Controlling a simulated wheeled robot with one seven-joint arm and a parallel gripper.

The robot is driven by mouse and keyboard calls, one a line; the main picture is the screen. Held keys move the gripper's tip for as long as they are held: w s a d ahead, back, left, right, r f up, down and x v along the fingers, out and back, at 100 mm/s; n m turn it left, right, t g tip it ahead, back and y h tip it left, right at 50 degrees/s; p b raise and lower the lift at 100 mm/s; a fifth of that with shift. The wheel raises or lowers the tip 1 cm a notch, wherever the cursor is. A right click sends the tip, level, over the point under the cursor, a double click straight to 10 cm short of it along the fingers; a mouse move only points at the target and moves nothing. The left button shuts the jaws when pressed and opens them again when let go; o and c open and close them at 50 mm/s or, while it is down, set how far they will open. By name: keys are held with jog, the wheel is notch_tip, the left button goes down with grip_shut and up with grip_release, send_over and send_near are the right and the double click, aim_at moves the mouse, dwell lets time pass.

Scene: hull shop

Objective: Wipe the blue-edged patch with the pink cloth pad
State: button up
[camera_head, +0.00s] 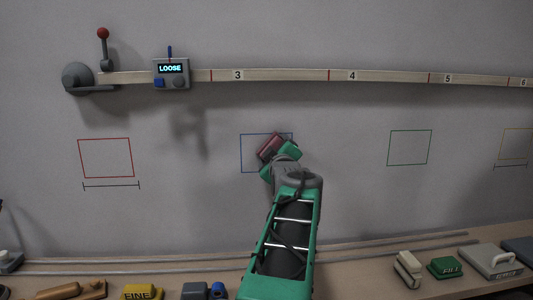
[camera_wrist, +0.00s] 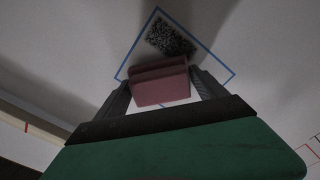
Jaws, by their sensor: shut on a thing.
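The blue-edged patch (camera_head: 248,160) is a blue outlined rectangle on the grey wall, left of the green one. My gripper (camera_head: 279,150) is in front of its right part and hides some of it. It is shut on the pink cloth pad (camera_head: 269,146), which also shows between the fingers in the wrist view (camera_wrist: 160,86). There the blue outline (camera_wrist: 211,55) surrounds a dark speckled mark (camera_wrist: 171,38) just beyond the pad. The wall inside the outline near the pad looks pale. I cannot tell whether the pad touches the wall.
Red (camera_head: 106,158) and green (camera_head: 409,148) outlines flank the patch. A numbered rail (camera_head: 300,75) runs above, with a box reading "LOOSE" (camera_head: 171,73) and a red-knobbed lever (camera_head: 103,50). A bench (camera_head: 350,262) below holds several tools and blocks. The wall around the patch is clear.

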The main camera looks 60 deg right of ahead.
jog(key=shift+s+d+b, duration=0.3)
jog(key=shift+s+d, duration=1.65)
jog(key=shift+s, duration=0.2)
jog(key=o, duration=0.6)
jog(key=c, duration=0.6)
jog(key=shift+a, duration=0.15)
jog(key=shift+s+a+r+b, duration=0.1)
jog(key=shift+s+a+b, duration=0.3)
jog(key=shift+b, duration=0.15)
jog(key=b+v, duration=0.3)
jog(key=v, duration=0.2)
